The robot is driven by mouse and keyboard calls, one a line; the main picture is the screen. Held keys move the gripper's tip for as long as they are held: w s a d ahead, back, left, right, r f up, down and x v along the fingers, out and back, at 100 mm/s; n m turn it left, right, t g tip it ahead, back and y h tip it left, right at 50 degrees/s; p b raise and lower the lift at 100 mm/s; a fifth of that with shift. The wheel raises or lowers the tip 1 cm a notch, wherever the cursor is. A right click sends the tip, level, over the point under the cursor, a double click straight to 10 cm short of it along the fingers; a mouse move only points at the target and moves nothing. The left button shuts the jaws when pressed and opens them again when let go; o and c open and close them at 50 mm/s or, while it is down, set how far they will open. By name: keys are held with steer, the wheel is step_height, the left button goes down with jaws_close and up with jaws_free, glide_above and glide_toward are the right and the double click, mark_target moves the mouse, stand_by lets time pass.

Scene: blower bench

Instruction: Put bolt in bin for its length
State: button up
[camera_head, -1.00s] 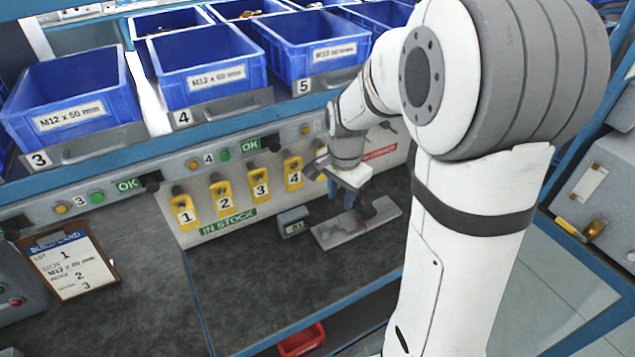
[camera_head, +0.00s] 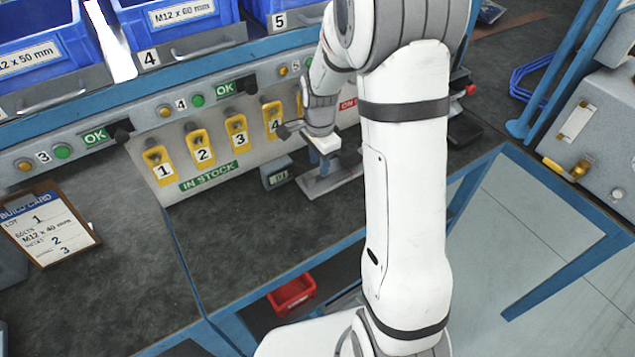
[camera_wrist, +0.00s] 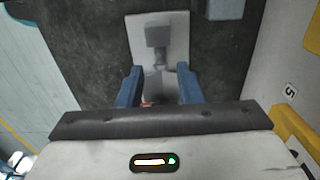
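My gripper (camera_wrist: 160,88) points down over a grey metal plate with a darker block on it (camera_wrist: 173,28). Its two blue fingers are apart, and the plate shows between them. A small reddish spot shows between the fingers; I cannot tell what it is. In the head view my gripper (camera_head: 325,150) is near the same plate (camera_head: 335,182), its fingertips not clear. No bolt can be made out. Blue bins stand on the shelf: one labelled 50 mm (camera_head: 35,38), one M12 x 60 mm (camera_head: 185,32), and bin 5 (camera_head: 285,8), cut off at the top.
A small grey display box (camera_head: 277,177) stands left of the plate. Yellow numbered tags (camera_head: 200,148) hang on the panel behind. A build card (camera_head: 48,228) lies at left. A red bin (camera_head: 292,293) sits below the bench.

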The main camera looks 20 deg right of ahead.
mark_target(319, 175)
step_height(319, 175, down, 4)
steer(key=shift+r+b, duration=0.25)
steer(key=shift+b, duration=0.65)
steer(key=c, duration=0.6)
steer(key=shift+r, duration=0.1)
steer(key=shift+c, duration=0.3)
step_height(319, 175, up, 7)
steer(key=p, duration=0.5)
steer(key=shift+r, duration=0.1)
steer(key=shift+f, duration=0.2)
